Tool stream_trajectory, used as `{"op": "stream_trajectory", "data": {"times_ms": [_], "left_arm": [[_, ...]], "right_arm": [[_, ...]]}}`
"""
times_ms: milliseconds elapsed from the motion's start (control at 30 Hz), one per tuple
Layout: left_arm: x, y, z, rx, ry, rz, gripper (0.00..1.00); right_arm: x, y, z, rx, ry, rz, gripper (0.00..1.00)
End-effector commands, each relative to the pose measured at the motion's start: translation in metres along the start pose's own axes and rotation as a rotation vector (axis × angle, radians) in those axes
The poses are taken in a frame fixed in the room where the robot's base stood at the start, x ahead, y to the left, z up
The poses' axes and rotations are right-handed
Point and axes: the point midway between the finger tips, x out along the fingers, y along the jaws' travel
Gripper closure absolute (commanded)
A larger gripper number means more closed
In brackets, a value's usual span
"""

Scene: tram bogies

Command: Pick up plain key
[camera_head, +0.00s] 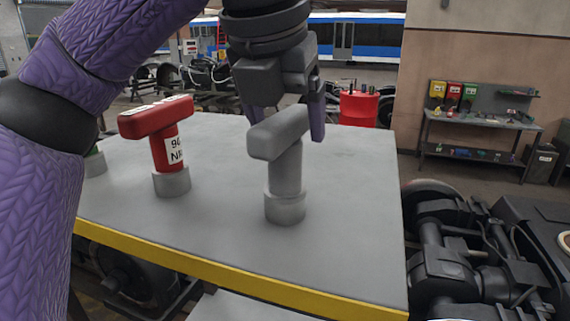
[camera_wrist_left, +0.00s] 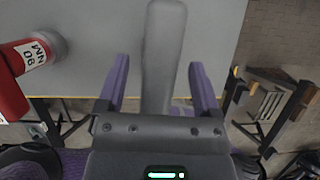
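The plain key (camera_head: 285,165) is a grey T-shaped tool standing upright in a round grey socket (camera_head: 285,207) on the grey table. My left gripper (camera_head: 287,124) hangs pointing down at the crossbar of the plain key, with one finger on each side of it. In the left wrist view the grey bar of the plain key (camera_wrist_left: 163,50) lies between the open purple fingers (camera_wrist_left: 160,70), with a gap visible on both sides. My right gripper is not in view.
A red T-shaped key (camera_head: 165,143) with a white label stands in a socket to the left; it also shows in the left wrist view (camera_wrist_left: 12,75). The grey table (camera_head: 350,230) has a yellow front edge (camera_head: 240,283). Dark bogie parts (camera_head: 450,250) stand right of it.

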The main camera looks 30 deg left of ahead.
Motion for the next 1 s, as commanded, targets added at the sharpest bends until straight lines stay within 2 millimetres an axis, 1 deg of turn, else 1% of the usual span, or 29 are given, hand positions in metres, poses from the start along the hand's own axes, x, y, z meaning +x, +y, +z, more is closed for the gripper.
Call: {"op": "stream_trajectory", "data": {"times_ms": [33,67,100,167,200,267,300,367,1000], "left_arm": [[0.0,0.0,0.0,0.0,0.0,0.0,0.3],[0.0,0.0,0.0,0.0,0.0,0.0,0.36],[-0.0001,0.0,0.0,0.0,0.0,0.0,0.44],[-0.0001,0.0,0.0,0.0,0.0,0.0,0.57],[-0.0001,0.0,0.0,0.0,0.0,0.0,0.66],[-0.0001,0.0,0.0,0.0,0.001,0.0,0.78],[-0.0001,0.0,0.0,0.0,0.001,0.0,0.87],[-0.0001,0.0,0.0,0.0,0.001,0.0,0.99],[-0.0002,0.0,0.0,0.0,0.001,0.0,1.0]], "right_arm": [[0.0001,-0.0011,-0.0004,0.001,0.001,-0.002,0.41],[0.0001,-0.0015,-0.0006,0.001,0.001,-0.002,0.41],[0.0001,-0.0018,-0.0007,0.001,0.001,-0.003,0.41],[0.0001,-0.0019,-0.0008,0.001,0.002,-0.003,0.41],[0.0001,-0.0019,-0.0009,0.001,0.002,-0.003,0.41],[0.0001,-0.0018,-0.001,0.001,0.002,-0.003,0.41],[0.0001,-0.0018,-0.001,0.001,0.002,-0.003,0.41],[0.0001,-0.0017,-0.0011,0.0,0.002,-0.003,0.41],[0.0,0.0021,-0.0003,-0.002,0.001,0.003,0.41]]}}
